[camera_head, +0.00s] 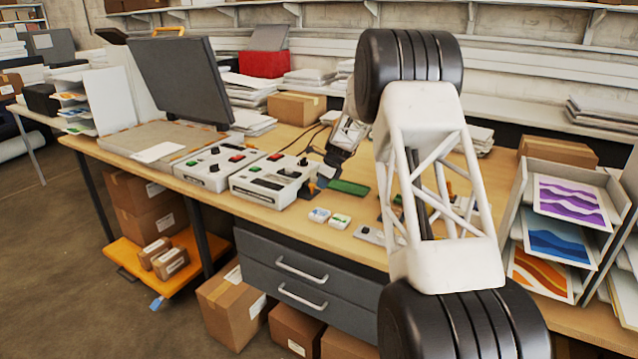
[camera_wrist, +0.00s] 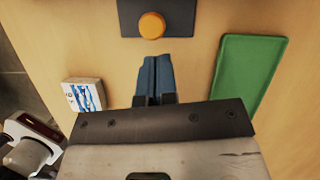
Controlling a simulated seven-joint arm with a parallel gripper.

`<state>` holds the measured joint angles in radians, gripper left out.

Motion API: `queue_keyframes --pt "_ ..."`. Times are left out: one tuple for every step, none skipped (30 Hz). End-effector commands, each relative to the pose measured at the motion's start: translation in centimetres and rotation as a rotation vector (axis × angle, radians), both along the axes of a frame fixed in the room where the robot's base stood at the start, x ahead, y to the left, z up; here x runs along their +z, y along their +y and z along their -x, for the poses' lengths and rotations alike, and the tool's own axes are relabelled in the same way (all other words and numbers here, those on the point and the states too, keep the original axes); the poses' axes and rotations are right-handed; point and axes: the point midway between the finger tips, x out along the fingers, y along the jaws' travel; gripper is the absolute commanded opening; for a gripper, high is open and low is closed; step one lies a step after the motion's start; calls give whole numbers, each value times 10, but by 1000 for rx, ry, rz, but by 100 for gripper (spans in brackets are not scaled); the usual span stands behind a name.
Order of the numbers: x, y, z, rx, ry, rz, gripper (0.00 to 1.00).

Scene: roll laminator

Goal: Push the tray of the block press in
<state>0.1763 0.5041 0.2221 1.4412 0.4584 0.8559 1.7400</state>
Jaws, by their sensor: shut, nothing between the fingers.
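A dark flat tray (camera_wrist: 185,22) with a round orange knob (camera_wrist: 151,25) shows at the top of the wrist view. In the head view a white press with buttons (camera_head: 268,180) stands on the bench, and its right end is close to my gripper. My gripper (camera_wrist: 154,62) has its blue fingers together with nothing between them. Its tips point at the knob, with a small gap of bench visible between in the wrist view. In the head view my gripper (camera_head: 325,172) is small and partly hidden, beside the press's right end.
A green plate (camera_wrist: 248,75) lies right of the fingers, and a small blue-printed block (camera_wrist: 84,94) lies left. A second white button box (camera_head: 217,165) stands left of the press. A picture rack (camera_head: 512,215) is at the right. Bare bench surrounds the fingers.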

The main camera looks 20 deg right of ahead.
Motion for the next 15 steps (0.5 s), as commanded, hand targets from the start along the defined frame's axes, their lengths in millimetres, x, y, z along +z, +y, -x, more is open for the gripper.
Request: queue_keyframes --pt "1 -6 4 -2 0 0 0" --pt "1 -9 6 -2 0 0 0" --pt "1 -14 9 -3 -1 1 0" --pt "1 -18 12 -3 -1 1 0" --pt "3 -21 15 -3 -1 0 0" --pt "11 -21 15 -1 -3 1 0" --pt "16 -23 16 -1 -3 0 0" --pt "21 -24 17 -1 -3 0 0" --pt "27 -26 18 -1 -3 0 0" --pt "32 -28 20 -1 -3 1 0" --pt "37 -30 21 -1 -3 1 0" --pt "44 -32 22 -1 -3 1 0" --pt "48 -33 23 -1 -3 1 0" --pt "52 -35 25 -2 -3 1 0" --pt "58 -37 26 -2 -1 1 0"
